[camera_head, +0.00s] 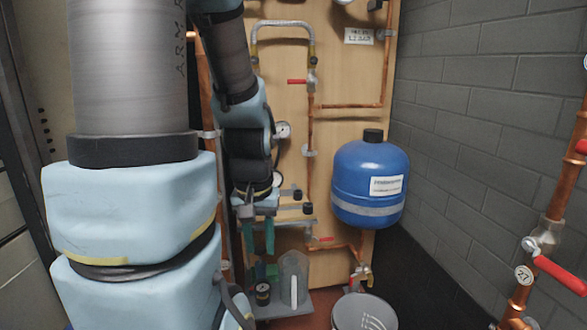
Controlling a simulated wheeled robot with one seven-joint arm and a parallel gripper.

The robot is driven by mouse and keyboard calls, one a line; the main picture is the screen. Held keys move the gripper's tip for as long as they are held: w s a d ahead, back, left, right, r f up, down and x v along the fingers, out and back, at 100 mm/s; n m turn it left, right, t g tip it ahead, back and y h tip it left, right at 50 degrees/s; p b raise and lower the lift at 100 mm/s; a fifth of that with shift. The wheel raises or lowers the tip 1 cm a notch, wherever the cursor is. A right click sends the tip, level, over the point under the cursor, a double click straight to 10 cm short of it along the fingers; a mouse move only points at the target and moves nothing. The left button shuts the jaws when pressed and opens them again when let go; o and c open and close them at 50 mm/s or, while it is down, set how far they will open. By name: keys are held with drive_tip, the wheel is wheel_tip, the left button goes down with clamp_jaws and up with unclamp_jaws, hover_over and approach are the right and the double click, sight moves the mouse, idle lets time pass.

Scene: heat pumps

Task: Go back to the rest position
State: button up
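My gripper (259,248) hangs pointing down in the middle of the head view, in front of the wooden panel (345,82). Its two teal fingers show a gap between them, with nothing seen held. It is above a small grey shelf (282,310) and left of a blue vessel (368,185). My arm fills the left of the view and hides part of the panel.
A grey bucket (363,313) is at the bottom. Copper pipes with a red-handled valve (540,252) run along the grey block wall (470,125) at right.

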wheel_tip(320, 180, up, 18)
drive_tip(key=p, duration=1.5)
drive_tip(key=shift+p, duration=0.3)
